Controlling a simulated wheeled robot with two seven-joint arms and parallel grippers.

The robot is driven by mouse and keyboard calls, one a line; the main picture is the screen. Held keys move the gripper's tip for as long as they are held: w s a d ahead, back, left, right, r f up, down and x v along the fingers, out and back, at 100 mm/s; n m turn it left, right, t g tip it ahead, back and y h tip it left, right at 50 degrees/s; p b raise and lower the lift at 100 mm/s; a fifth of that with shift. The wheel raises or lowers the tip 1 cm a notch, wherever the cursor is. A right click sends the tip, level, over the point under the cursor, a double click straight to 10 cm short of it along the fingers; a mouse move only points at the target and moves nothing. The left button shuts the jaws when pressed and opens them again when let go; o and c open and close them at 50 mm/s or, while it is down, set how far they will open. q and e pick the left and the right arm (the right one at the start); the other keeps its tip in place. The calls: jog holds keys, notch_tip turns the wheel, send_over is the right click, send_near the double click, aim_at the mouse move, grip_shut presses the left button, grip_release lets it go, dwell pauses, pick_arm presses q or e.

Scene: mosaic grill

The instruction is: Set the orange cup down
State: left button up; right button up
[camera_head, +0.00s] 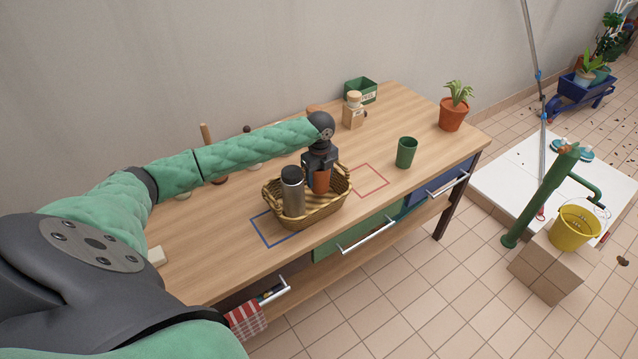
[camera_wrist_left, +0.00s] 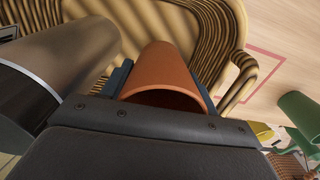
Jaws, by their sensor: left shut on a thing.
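The orange cup (camera_head: 321,181) is held by my left gripper (camera_head: 320,168) at the wicker basket (camera_head: 322,216). In the left wrist view the cup (camera_wrist_left: 164,75) sits between the two fingers of the gripper (camera_wrist_left: 160,88), its open rim toward the camera. The gripper is shut on it. The cup's lower part is hidden by the basket, so I cannot tell whether it touches the basket floor. A steel bottle with a dark lid (camera_head: 292,191) stands in the basket to the left of the cup. My right gripper is not in view.
A green cup (camera_head: 406,152) stands right of a red outlined square (camera_head: 370,181) that is bare. A blue outlined shape (camera_head: 262,232) lies by the basket's left side. A potted plant (camera_head: 453,114), a wooden-topped jar (camera_head: 353,108) and a green box (camera_head: 361,90) stand farther back.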

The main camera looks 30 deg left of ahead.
aim_at(320, 182)
pick_arm(q)
jog(key=shift+f+p, duration=0.6)
jog(key=shift+f, duration=1.3)
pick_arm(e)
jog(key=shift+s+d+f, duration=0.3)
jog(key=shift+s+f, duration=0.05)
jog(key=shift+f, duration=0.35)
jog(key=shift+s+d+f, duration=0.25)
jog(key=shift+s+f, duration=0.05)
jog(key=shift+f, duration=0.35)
pick_arm(q)
jog(key=shift+f, duration=0.1)
jog(key=o, duration=1)
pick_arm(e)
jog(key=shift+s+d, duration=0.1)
pick_arm(q)
jog(key=shift+r, duration=0.45)
jog(key=shift+r+b, duration=0.4)
jog(key=shift+r, duration=0.15)
jog(key=shift+r+b, duration=1.35)
jog(key=shift+r, duration=3.75)
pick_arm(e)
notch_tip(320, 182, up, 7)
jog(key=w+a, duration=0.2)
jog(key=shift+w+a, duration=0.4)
